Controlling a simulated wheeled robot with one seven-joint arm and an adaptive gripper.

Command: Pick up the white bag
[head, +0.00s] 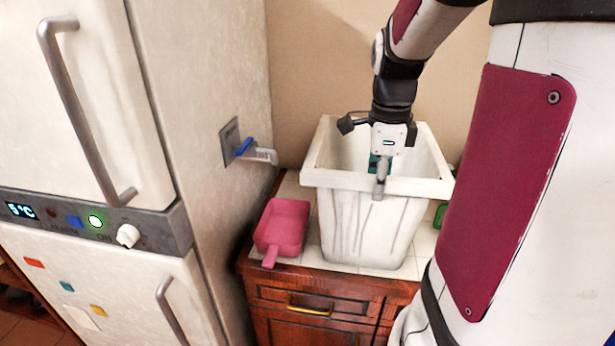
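A white, open-topped, bin-like container (345,225) with dark streaks down its front stands upright on the tiled counter. It is the only thing here that could be the white bag; no softer bag is in view. My gripper (380,178) points down at the middle of its front rim. One grey finger shows in front of the rim, and a teal part shows just behind it, over the opening. Whether the fingers press on the rim cannot be told. The container's inside bottom is hidden.
A pink scoop or dustpan (282,226) lies on the counter (312,252) left of the container. A green object (440,215) partly shows at right. The wall is close behind.

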